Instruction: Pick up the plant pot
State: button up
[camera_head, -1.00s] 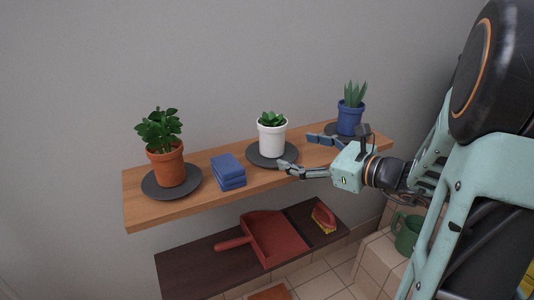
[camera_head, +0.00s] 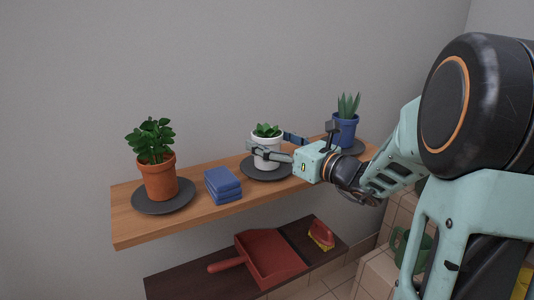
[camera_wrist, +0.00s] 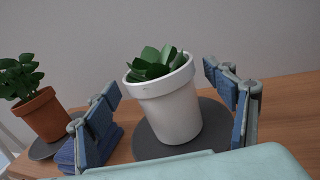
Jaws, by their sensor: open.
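Three potted plants stand on dark round saucers on the wooden shelf. A white pot (camera_head: 266,156) with a green succulent is in the middle; it also shows in the wrist view (camera_wrist: 170,112), between my fingers. A terracotta pot (camera_head: 160,180) with a leafy plant is at the left. A blue pot (camera_head: 343,130) with spiky leaves is at the right. My gripper (camera_head: 272,147) is open at the white pot, with one finger in front of its wall and the other toward its far right side. In the wrist view my fingers (camera_wrist: 170,92) are spread, with gaps to the pot.
Folded blue cloths (camera_head: 222,186) lie on the wooden shelf (camera_head: 200,211) between the terracotta and white pots. A red dustpan (camera_head: 270,260) and a brush (camera_head: 321,235) lie on a dark lower shelf. A green mug (camera_head: 410,250) stands at the lower right.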

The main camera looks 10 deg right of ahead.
jog(key=shift+w+a, duration=0.35)
jog(key=shift+w, duration=0.25)
jog(key=c, duration=1.4)
jog(key=shift+c, duration=0.7)
jog(key=shift+r, duration=0.1)
